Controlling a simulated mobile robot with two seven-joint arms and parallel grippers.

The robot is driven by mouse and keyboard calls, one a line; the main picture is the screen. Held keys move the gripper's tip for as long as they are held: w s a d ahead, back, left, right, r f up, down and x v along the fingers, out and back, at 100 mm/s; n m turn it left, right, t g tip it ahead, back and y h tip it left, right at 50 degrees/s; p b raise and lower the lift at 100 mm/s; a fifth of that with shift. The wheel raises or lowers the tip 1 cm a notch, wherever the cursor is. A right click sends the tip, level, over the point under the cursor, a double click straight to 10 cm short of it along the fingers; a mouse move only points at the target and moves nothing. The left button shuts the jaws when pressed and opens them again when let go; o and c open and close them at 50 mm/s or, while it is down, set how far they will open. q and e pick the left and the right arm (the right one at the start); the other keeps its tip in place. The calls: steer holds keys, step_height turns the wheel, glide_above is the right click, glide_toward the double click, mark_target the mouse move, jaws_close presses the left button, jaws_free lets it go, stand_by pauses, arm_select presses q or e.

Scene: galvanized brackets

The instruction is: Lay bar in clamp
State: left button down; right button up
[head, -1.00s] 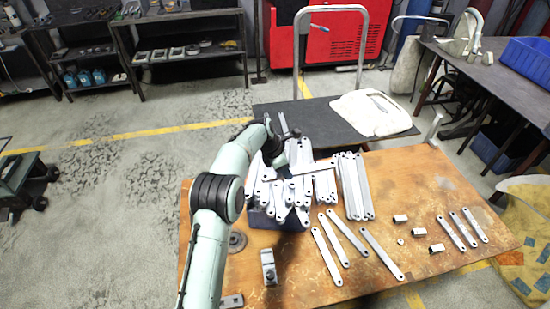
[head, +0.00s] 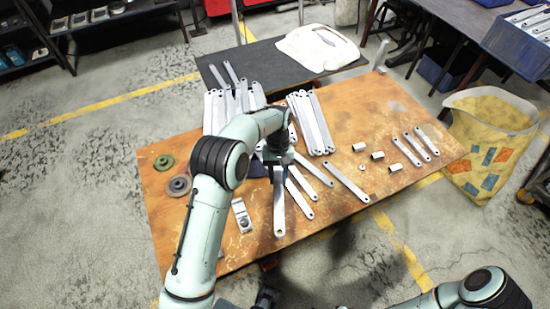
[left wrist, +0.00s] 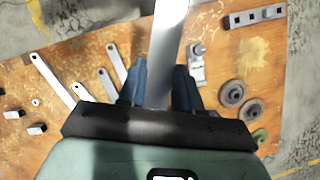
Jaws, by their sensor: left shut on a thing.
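My left gripper (head: 276,168) is shut on a flat grey bar (head: 279,208). The bar's holed end points toward the table's near side. In the left wrist view, the bar (left wrist: 165,48) stands out between the two blue-grey fingers (left wrist: 160,85) and runs past the top edge. A small grey metal block with a hole, apparently the clamp (head: 241,216), sits on the table left of the bar. It also shows right of the bar in the left wrist view (left wrist: 197,66). The held bar does not appear to be in it. My right gripper is not clearly visible.
Many bars lie at the table's back, partly behind my arm. Loose bars (head: 345,180) and short tubes (head: 377,156) lie to the right. Round discs (head: 179,185) lie at left. A holed strip (left wrist: 254,17) shows in the left wrist view. Bare wood (head: 380,110) is at back right.

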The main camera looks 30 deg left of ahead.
arm_select(q)
steer(key=s+a+f+n+t+b, duration=0.3)
steer(key=s+a+f+n+b, duration=0.1)
steer(key=a+f+n+b, duration=0.3)
steer(key=s+a+f+n+t+b, duration=0.4)
steer(key=a+f+n+b, duration=0.4)
steer(key=a+f+n, duration=0.4)
step_height(320, 180, down, 3)
steer(key=s+n, duration=0.1)
steer(key=n, duration=0.2)
steer(key=shift+a+r+h, duration=0.15)
steer(key=shift+h, duration=0.25)
arm_select(e)
steer(key=w+d+f+t, duration=0.1)
steer(key=w+d+f, duration=0.1)
steer(key=w+f, duration=0.2)
steer(key=w+d+f+t+h, duration=0.1)
steer(key=w+f, duration=0.4)
steer(key=f, duration=0.6)
steer(key=shift+d+f+m+t, duration=0.3)
steer(key=shift+d+t, duration=0.15)
steer(key=shift+t, duration=0.15)
